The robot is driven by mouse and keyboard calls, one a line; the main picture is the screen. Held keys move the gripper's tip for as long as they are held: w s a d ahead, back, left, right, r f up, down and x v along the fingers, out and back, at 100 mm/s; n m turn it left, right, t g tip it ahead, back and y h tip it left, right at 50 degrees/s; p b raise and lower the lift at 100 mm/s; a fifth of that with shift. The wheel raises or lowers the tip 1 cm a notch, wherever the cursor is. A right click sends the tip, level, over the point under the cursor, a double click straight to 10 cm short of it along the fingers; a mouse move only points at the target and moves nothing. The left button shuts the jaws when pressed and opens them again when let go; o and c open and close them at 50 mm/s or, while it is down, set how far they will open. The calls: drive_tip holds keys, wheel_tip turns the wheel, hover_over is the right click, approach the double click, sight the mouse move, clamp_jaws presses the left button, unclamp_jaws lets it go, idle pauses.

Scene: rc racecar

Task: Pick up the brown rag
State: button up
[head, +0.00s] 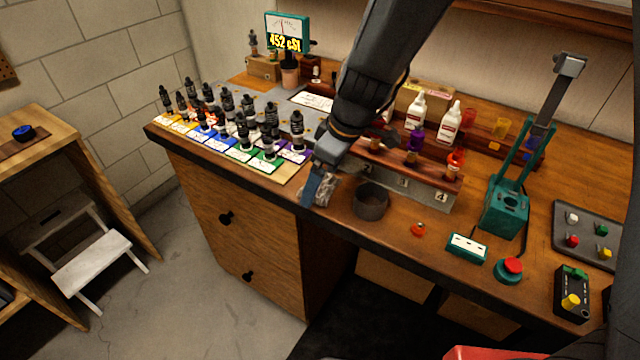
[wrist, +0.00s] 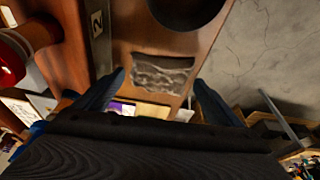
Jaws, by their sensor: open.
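The brown rag (wrist: 162,75) is a crumpled grey-brown cloth lying on the wooden bench top near its front edge. In the head view the rag (head: 322,190) is partly hidden by my gripper (head: 313,188), which points down over it. In the wrist view the blue fingers of my gripper (wrist: 158,92) are spread apart, one towards each side of the rag. Nothing is held between them. I cannot tell how far the fingertips are above the bench.
A dark round cup (head: 371,203) stands just right of the rag. A numbered wooden rack (head: 402,182) with bottles is behind it. Several black-capped bottles (head: 268,145) stand on cards to the left. A green press (head: 507,205) is farther right. The bench's front edge is close.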

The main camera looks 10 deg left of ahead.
sight(323, 183)
drive_tip(key=c, duration=1.1)
wheel_tip(323, 183, up, 10)
drive_tip(key=shift+r+b, duration=0.1)
drive_tip(key=shift+b, duration=0.55)
